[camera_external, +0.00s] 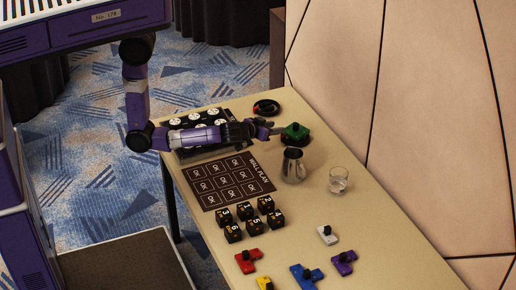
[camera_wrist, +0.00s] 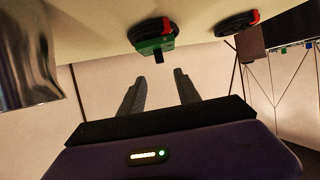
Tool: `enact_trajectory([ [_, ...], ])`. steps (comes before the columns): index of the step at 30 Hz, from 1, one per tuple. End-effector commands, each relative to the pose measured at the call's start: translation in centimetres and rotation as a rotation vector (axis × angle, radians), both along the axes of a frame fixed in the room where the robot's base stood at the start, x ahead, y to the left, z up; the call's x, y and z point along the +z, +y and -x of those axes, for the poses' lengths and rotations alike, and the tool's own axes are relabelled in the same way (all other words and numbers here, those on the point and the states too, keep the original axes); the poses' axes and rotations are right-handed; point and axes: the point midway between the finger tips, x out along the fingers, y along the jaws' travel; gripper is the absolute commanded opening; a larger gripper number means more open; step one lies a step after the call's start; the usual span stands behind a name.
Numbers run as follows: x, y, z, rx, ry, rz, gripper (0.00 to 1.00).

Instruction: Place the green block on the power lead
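The green block (camera_external: 295,132) has a black knob on top and sits on a dark coil with a red part, at the table's far end. In the wrist view the green block (camera_wrist: 150,44) rests against a black coiled lead with a red end (camera_wrist: 150,27), apparently on top of it. A second black coil with a red end (camera_external: 266,107) lies further back and also shows in the wrist view (camera_wrist: 235,23). My gripper (camera_external: 278,130) is just left of the block. Its two fingers are apart and empty (camera_wrist: 159,75), with the knob just beyond the tips.
A metal jug (camera_external: 293,165) stands close in front of the gripper and looms left in the wrist view (camera_wrist: 25,60). A dark wall plan (camera_external: 224,181), numbered cubes (camera_external: 245,211) and coloured blocks lie nearer. The panelled wall borders the table's right.

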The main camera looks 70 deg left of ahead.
Motion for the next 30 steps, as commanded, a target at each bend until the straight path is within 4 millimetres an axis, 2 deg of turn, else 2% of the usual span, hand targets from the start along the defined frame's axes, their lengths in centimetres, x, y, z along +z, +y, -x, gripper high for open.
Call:
enact_trajectory([
  [5,-3.7,1.6,4.6,-0.114,0.081,-0.005,0.39],
  [8,-5.3,2.5,8.5,-0.204,0.117,0.003,0.39],
  [11,-5.8,3.0,12.4,-0.286,0.131,0.015,0.39],
  [14,-5.4,3.5,16.2,-0.350,0.126,0.029,0.39],
  [17,-4.1,3.9,19.8,-0.397,0.103,0.041,0.39],
  [20,-2.0,4.5,23.1,-0.425,0.065,0.046,0.39],
  [24,2.1,5.5,27.1,-0.433,-0.005,0.038,0.39],
  [30,7.7,7.0,30.7,-0.398,-0.092,0.005,0.39],
])
